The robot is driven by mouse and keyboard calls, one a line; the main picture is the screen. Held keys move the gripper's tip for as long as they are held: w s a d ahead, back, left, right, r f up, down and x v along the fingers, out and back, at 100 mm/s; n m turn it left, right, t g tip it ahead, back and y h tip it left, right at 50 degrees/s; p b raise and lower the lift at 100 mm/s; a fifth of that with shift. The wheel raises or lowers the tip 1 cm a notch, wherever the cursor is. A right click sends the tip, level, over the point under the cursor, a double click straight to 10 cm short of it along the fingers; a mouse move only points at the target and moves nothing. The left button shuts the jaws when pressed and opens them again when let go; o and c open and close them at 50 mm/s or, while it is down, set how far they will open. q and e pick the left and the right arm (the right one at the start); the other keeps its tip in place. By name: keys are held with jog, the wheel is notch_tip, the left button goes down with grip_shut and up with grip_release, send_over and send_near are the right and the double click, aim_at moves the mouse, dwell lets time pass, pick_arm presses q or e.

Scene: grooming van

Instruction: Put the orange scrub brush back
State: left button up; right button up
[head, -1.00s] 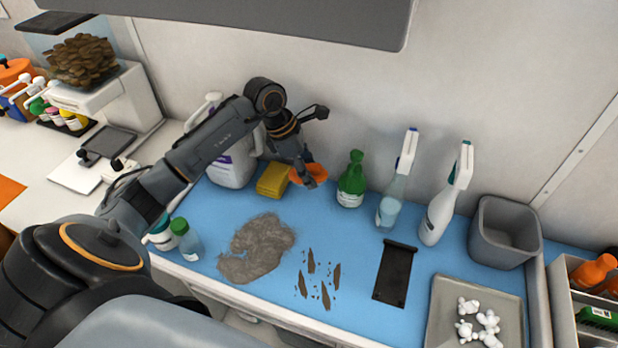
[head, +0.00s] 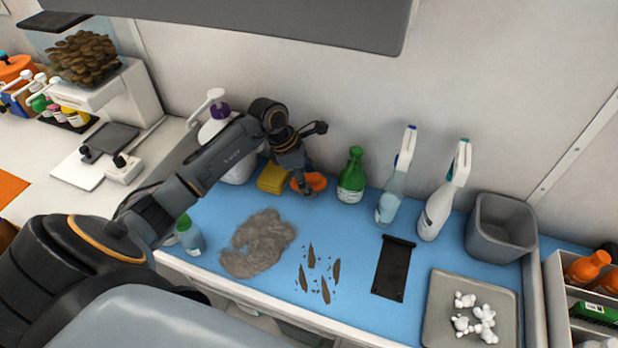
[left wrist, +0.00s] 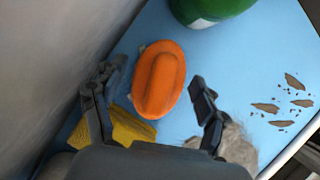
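The orange scrub brush (head: 313,182) lies on the blue counter mat, between the yellow sponge (head: 273,178) and the green spray bottle (head: 351,178). In the left wrist view the brush (left wrist: 159,79) shows whole, an orange oval with a raised ridge. My left gripper (head: 304,188) is low at the brush's near left side. In the left wrist view my left gripper (left wrist: 155,92) is open, with one finger on each side of the brush's near end and visible gaps to it. My right gripper is in neither view.
A clump of grey hair (head: 258,245) and brown debris (head: 318,272) lie on the mat. Two white-topped spray bottles (head: 397,180) (head: 443,195) and a grey bin (head: 500,230) stand to the right. A divided caddy (head: 585,300) holding orange bottles is at the far right.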

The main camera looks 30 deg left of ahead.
pick_arm(q)
jog(key=shift+r, duration=0.2)
jog(key=b+v, duration=0.1)
jog(key=v, duration=1.1)
jog(key=shift+d, duration=0.1)
